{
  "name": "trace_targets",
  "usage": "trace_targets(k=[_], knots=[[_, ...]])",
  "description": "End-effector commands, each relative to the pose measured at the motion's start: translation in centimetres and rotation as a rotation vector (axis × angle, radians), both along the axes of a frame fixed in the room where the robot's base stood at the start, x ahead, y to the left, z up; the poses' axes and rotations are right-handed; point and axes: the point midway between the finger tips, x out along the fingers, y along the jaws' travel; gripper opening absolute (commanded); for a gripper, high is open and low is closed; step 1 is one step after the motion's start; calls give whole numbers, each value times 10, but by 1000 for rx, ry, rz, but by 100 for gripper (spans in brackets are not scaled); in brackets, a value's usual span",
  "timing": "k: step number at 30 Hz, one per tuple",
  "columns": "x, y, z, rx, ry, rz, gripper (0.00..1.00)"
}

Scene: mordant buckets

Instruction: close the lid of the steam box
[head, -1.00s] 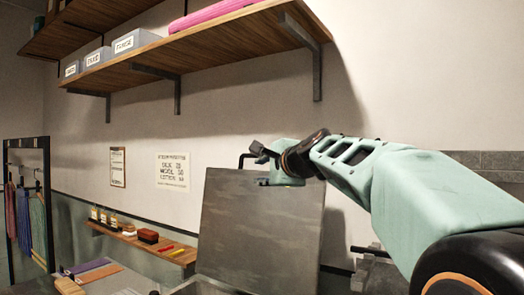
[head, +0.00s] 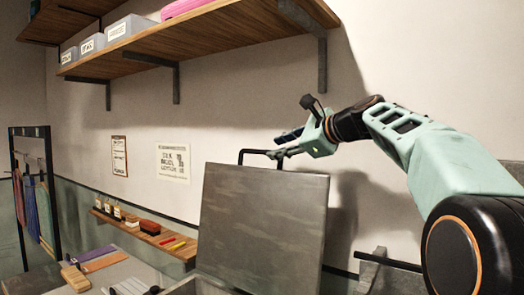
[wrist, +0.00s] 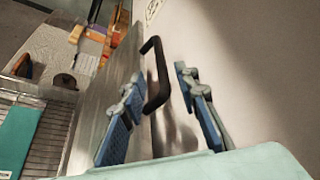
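The steam box lid (head: 262,220) is a grey metal panel standing upright, open, in the head view. A black loop handle (head: 246,153) stands at its top edge. It also shows in the wrist view (wrist: 160,75), with the lid's face (wrist: 97,120) to its left. My gripper (head: 283,145) is at the lid's top edge, beside the handle. In the wrist view my gripper (wrist: 158,80) is open, its blue-padded fingers apart on either side of the handle. I cannot tell whether either finger touches it. Only the box's top edge (head: 190,288) shows below the lid.
The wall is close behind the lid. A wooden shelf (head: 200,45) with grey bins hangs above. A low shelf (head: 150,236) with bottles and brushes is left of the lid. A hanging rack (head: 35,190) stands far left. A grey basin-like edge (head: 375,270) is at the right.

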Motion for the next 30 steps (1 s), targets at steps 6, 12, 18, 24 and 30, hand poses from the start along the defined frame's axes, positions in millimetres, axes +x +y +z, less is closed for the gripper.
trace_targets(k=[6, 12, 18, 24, 30], knots=[[33, 28, -10, 0, 2, 2, 29], [53, 43, -17, -1, 0, 0, 29], [60, 49, -21, -2, -2, -2, 29], [60, 48, -21, -2, -2, -2, 29], [60, 48, -21, -2, -1, -2, 9]])
